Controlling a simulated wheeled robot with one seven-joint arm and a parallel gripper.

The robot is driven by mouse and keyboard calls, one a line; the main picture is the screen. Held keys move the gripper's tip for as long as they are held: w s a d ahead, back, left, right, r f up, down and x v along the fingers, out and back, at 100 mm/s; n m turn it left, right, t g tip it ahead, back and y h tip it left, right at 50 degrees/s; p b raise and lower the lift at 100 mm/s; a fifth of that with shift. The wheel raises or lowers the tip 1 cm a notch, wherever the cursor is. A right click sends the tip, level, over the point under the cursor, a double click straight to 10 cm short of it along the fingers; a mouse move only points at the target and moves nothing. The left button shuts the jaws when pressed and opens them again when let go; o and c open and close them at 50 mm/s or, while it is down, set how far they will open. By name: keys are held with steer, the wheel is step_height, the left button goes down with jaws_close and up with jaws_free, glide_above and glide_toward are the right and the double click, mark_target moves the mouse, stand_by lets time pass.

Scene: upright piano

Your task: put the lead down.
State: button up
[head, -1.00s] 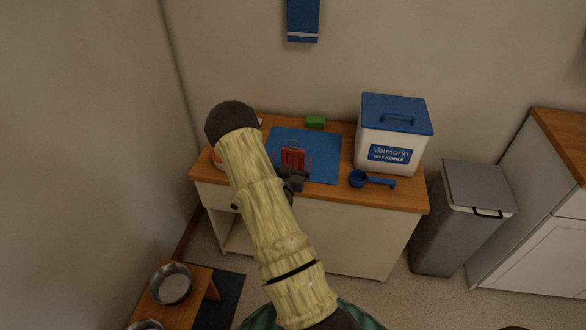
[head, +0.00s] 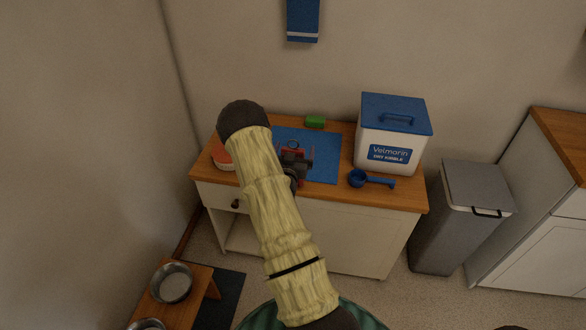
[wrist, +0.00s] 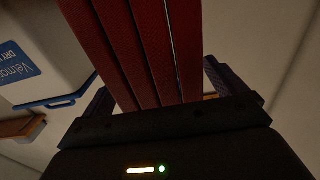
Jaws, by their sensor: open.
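The red lead (head: 297,146) is on or just above the blue mat (head: 325,150) on the cabinet top; in the head view my gripper (head: 296,165) covers part of it. In the wrist view the lead (wrist: 150,45) shows as several long red bands running up between the fingers of my gripper (wrist: 157,95). The fingers are open, one to each side of the lead. I cannot tell whether the lead touches the mat or a finger.
A white kibble box (head: 388,148) with a blue lid stands right of the mat. A blue scoop (head: 370,180) lies in front of it. A green block (head: 315,121) is behind the mat. An orange-and-white tub (head: 222,158) is left of my arm.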

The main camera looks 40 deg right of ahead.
steer(key=c, duration=1.5)
step_height(320, 180, up, 10)
